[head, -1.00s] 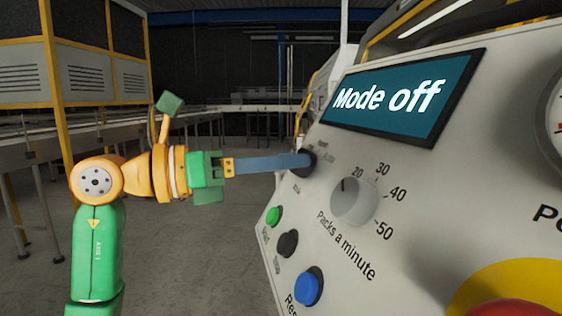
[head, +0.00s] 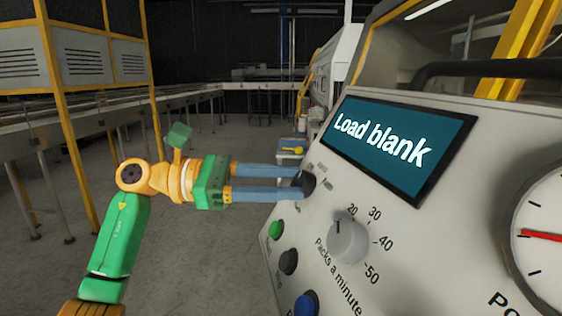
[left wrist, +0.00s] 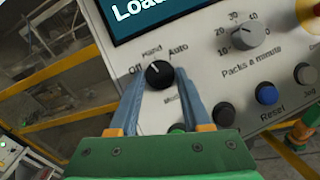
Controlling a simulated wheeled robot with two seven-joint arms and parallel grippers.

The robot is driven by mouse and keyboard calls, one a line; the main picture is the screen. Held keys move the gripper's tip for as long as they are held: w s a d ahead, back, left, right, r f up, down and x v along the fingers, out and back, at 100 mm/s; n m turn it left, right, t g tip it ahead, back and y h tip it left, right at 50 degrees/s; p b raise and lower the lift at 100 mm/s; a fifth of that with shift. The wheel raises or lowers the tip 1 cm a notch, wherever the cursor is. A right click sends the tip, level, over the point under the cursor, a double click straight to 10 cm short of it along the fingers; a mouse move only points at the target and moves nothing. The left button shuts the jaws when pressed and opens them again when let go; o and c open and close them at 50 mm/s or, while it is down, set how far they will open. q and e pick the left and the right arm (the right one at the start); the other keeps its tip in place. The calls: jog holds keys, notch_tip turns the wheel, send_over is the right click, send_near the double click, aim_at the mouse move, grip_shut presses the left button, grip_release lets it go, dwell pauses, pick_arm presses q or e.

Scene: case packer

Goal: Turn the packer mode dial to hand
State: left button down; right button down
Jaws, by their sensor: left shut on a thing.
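The black mode dial (left wrist: 158,74) shows in the left wrist view, with the labels Off, Hand and Auto around its upper side. Its pale pointer mark points up towards Hand. In the head view the dial (head: 307,185) sits on the sloped panel, left of the screen. My left gripper (head: 299,183) is shut on the dial, with one blue-grey finger on each side of it. The fingers hide part of the dial's sides. The screen (head: 393,142) reads "Load blank". My right gripper is not in view.
The packs-a-minute knob (head: 347,240) is right of and below the mode dial. Green, black and blue buttons (head: 306,303) lie below along the panel's left edge. A round gauge (head: 535,215) is at the far right.

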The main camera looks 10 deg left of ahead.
pick_arm(q)
jog(key=shift+w+r+m+g+p, duration=0.15)
jog(key=shift+m+g+p, duration=0.1)
jog(key=shift+m+p, duration=0.3)
jog(key=shift+s+r+m+g+p, duration=0.1)
jog(key=shift+m+g+p, duration=0.15)
jog(key=shift+m+p, duration=0.25)
jog(key=shift+f+m+g+p, duration=0.15)
jog(key=shift+m+g+p, duration=0.2)
jog(key=shift+m+g, duration=0.25)
jog(key=shift+f, duration=0.1)
jog(key=c, duration=0.5)
grip_release()
jog(key=shift+o, duration=0.7)
jog(key=shift+w+d, duration=0.1)
jog(key=shift+d, duration=0.05)
